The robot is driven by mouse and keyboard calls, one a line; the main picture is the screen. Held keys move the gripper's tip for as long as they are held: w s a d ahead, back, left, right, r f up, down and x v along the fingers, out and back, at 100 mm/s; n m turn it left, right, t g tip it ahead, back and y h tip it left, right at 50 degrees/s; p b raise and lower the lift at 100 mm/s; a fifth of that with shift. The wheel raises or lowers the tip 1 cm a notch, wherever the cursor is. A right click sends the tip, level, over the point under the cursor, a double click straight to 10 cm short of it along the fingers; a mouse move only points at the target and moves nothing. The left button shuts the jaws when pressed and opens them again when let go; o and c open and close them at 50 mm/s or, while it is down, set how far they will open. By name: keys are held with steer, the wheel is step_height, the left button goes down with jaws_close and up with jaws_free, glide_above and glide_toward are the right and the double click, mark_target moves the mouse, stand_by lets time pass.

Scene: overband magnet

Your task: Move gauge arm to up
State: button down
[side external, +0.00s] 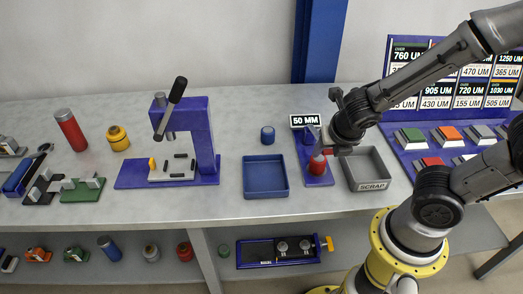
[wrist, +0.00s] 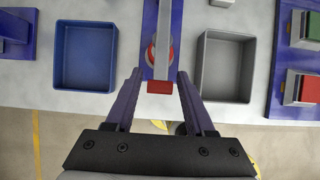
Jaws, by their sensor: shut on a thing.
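The gauge stand has a narrow blue base (side external: 318,181) between two trays, with a "50 MM" sign (side external: 305,120) behind it. In the wrist view, the gauge arm (wrist: 163,45) is a pale grey bar with a red end (wrist: 160,87), passing over a red round part (wrist: 150,56). My gripper (wrist: 159,80) has its fingers on both sides of the red end and is shut on the gauge arm. In the side view, my gripper (side external: 326,152) is low over the stand and hides much of the arm, so its exact tilt is hard to tell.
An empty blue tray (side external: 265,192) is left of the stand, and a grey tray marked SCRAP (side external: 373,185) is close on its right. A blue press (side external: 205,150) is farther left. A panel with coloured blocks (side external: 430,160) is at right.

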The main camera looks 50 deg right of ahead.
steer(key=shift+w+d+r, duration=0.25)
steer(key=shift+r, duration=0.5)
steer(key=shift+w+d+r, duration=0.3)
steer(key=shift+r, duration=0.5)
steer(key=shift+w+d+r, duration=0.25)
steer(key=shift+r, duration=0.5)
steer(key=shift+w+d+r, duration=0.45)
steer(key=shift+r, duration=0.2)
steer(key=shift+w+d+r, duration=0.4)
steer(key=shift+r, duration=0.25)
steer(key=shift+w+d+r, duration=0.45)
steer(key=shift+r, duration=0.2)
steer(key=shift+w+d+r, duration=1.35)
steer(key=shift+w+d, duration=0.2)
steer(key=shift+w, duration=0.05)
steer(key=shift+w+d+r, duration=0.35)
steer(key=shift+w+d, duration=0.55)
steer(key=shift+w+d+r, duration=0.3)
steer(key=shift+w+d, duration=0.55)
steer(key=shift+d, duration=0.05)
